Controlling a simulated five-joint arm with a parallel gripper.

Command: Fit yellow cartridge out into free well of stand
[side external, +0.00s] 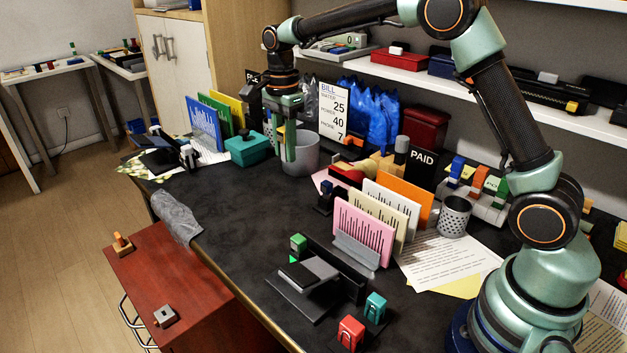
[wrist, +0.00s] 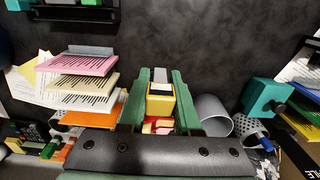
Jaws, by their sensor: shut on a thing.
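My gripper (side external: 287,156) hangs at the back left of the desk, in front of the grey bin. In the wrist view its two green fingers (wrist: 160,76) are closed on the yellow cartridge (wrist: 160,106), a yellow block with a pale top between them. In the side view the cartridge is mostly hidden by the fingers. A grey stand (side external: 470,203) with blue, orange and green pieces is at the right, behind the pencil cup. Its wells are too small to tell which is free.
The grey bin (side external: 302,158) is close beside my gripper, with a teal box (side external: 247,149) to its left. Upright cards in a holder (side external: 358,250) stand between my gripper and the stand. The PAID block (side external: 421,166) is behind them.

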